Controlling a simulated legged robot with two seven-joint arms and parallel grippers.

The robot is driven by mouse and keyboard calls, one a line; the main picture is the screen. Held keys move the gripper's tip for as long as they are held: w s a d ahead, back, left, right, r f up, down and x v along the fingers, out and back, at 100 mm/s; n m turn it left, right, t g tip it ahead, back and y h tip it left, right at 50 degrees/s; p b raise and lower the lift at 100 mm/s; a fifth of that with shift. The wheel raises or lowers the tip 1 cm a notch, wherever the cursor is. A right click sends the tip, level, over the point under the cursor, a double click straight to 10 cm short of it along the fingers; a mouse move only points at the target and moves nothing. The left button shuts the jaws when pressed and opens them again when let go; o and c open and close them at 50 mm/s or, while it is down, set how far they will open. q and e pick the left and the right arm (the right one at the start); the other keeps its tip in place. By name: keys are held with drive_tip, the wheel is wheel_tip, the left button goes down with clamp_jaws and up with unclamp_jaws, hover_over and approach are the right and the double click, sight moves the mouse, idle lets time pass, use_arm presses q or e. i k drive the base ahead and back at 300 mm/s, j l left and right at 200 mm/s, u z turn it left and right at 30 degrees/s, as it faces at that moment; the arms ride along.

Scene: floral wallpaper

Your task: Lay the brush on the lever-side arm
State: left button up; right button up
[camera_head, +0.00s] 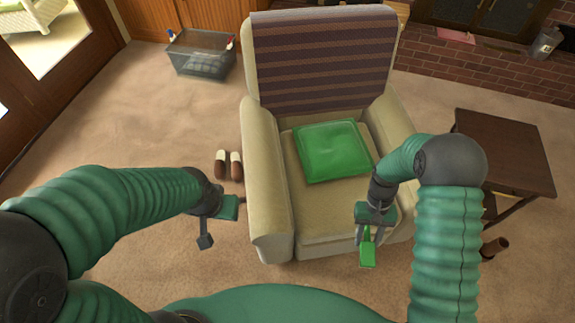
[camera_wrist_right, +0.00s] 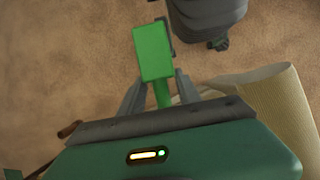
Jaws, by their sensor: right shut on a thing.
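The green brush (camera_head: 368,253) hangs from my right gripper (camera_head: 367,234), in front of the armchair (camera_head: 322,247) and above the floor. In the right wrist view, the brush's block-shaped head (camera_wrist_right: 153,52) points away from me, and its handle runs between the two grey fingers. The right gripper is shut on it. The beige left arm (camera_head: 266,180) of the chair is bare. Its right arm (camera_head: 392,115) is partly hidden behind my right arm. I cannot make out a lever for sure. My left gripper (camera_head: 222,220) is open and empty, left of the chair's left arm.
A green cushion (camera_head: 333,150) lies on the seat. A dark side table (camera_head: 505,150) stands right of the chair, with a brown cylindrical object (camera_head: 495,247) near it. Slippers (camera_head: 228,165) lie left of the chair.

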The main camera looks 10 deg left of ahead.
sight(262, 164)
drive_tip(key=k+j+z, duration=0.1)
drive_tip(key=j, duration=0.35)
drive_tip(key=k+j+z, duration=0.15)
drive_tip(key=j, duration=0.25)
drive_tip(key=k+j+z, duration=0.1)
drive_tip(key=j, duration=0.35)
drive_tip(key=i+j+z, duration=0.1)
drive_tip(key=j, duration=0.25)
drive_tip(key=i+j+z, duration=0.1)
drive_tip(key=i+j, duration=0.15)
drive_tip(key=i+j+z, duration=0.1)
drive_tip(key=j, duration=0.3)
drive_tip(key=i+j, duration=0.2)
drive_tip(key=j, duration=0.2)
drive_tip(key=i+j+z, duration=0.15)
drive_tip(key=j, duration=0.2)
drive_tip(key=i+j+z, duration=0.1)
drive_tip(key=j, duration=0.25)
drive_tip(key=i+j+z, duration=0.1)
drive_tip(key=j, duration=0.3)
drive_tip(key=i+j, duration=0.3)
drive_tip(key=j, duration=0.1)
